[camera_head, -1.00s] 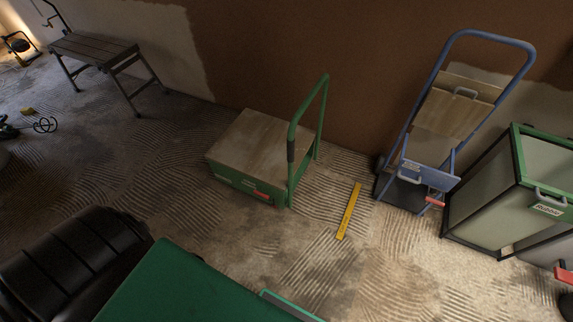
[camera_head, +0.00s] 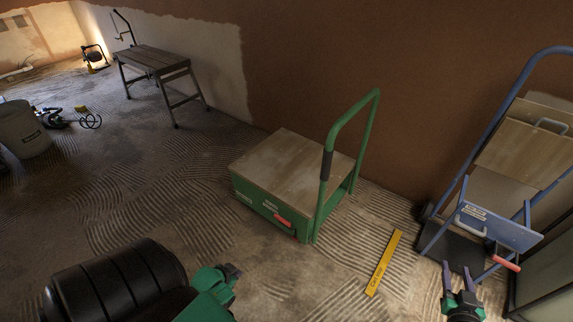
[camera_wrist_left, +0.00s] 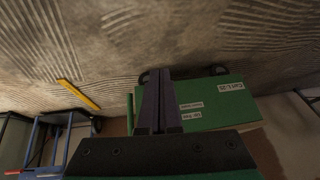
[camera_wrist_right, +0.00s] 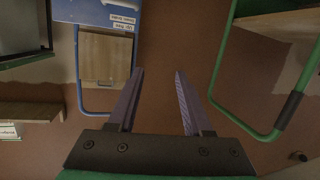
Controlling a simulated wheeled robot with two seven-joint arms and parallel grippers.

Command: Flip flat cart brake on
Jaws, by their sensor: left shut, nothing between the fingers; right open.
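The flat cart (camera_head: 290,165) has a wooden deck, a green frame and a tall green push handle (camera_head: 335,150) on its right end. It stands on the floor at the middle of the head view. A red lever (camera_head: 282,221) sits low on its near side. My left gripper (camera_head: 232,270) is shut and empty, in front of the cart and apart from it. In the left wrist view its fingers (camera_wrist_left: 160,90) overlap the cart's labelled green side (camera_wrist_left: 222,108); no red lever shows there. My right gripper (camera_head: 461,268) is open and empty, in front of the blue hand truck.
The blue hand truck (camera_head: 470,185) with a red-tipped lever stands at the right by the brown wall. A yellow level (camera_head: 384,262) lies on the floor between it and the cart. A work bench (camera_head: 155,62) and a bucket (camera_head: 25,130) stand at the left. The floor before the cart is clear.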

